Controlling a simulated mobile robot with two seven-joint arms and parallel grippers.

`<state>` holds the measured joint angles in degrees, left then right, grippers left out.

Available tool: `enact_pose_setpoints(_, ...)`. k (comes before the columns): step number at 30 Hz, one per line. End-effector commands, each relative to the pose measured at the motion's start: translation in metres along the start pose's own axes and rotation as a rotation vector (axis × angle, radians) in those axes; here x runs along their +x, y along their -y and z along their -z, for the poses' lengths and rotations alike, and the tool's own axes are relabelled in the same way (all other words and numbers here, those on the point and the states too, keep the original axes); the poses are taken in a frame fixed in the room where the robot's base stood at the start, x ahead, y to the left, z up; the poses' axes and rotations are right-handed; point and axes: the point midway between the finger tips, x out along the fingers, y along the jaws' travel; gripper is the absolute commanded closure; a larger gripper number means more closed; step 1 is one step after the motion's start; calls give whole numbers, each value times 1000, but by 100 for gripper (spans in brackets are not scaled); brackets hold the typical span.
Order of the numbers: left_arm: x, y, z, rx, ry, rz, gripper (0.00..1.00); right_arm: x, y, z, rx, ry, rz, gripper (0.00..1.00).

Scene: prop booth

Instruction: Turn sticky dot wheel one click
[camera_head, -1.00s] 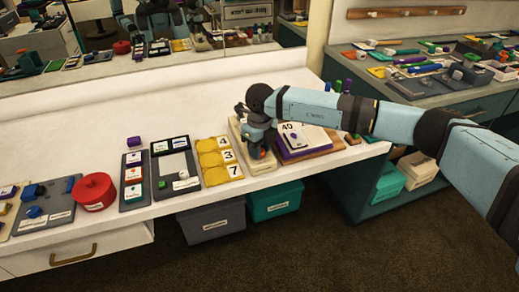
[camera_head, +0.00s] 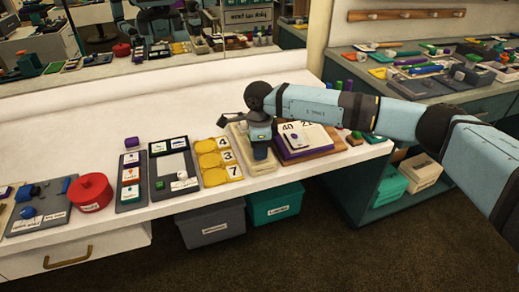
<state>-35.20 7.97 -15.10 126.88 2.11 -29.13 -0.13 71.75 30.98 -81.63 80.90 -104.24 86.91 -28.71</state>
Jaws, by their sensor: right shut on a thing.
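My right gripper (camera_head: 261,150) points down over a cream board (camera_head: 262,168) near the front of the white counter. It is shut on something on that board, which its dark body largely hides. The held thing is probably the sticky dot wheel, but I cannot make out its dots or its turn. My left gripper is not directly in view.
Right of the board is a purple-edged block with number cards (camera_head: 296,138) on a brown base. To the left are a yellow number panel (camera_head: 214,160), grey card trays (camera_head: 132,182) and a red round container (camera_head: 90,191). A mirror stands behind.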

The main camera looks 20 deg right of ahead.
Motion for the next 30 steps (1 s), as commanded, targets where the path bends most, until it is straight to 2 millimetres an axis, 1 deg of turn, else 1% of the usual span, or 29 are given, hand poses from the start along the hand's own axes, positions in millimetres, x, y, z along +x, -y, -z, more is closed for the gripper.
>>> enact_pose_setpoints(9, -1, 0, 3, -1, -9, -2, 57, -1, 1, 0, -81, -1, 2, 88)
enact_pose_setpoints(22, 0, 0, 0, -1, -3, -2, 57, -1, 1, 0, -87, -1, 2, 88)
enact_pose_setpoints(23, 0, 0, 0, -1, -2, -2, 57, -1, 1, 0, -87, -1, 2, 60)
enact_pose_setpoints(24, 0, 0, -1, -1, -2, -2, 57, -1, 1, 0, -87, -1, 2, 51)
enact_pose_setpoints(25, 0, 0, -1, -1, -2, -2, 57, -1, 1, 0, -87, -1, 2, 44)
enact_pose_setpoints(26, 0, 0, -1, -1, -2, -2, 57, -1, 1, 0, -87, -1, 2, 39)
enact_pose_setpoints(30, 0, 0, -1, -1, -2, -2, 57, -1, 0, 0, -87, -1, 1, 39)
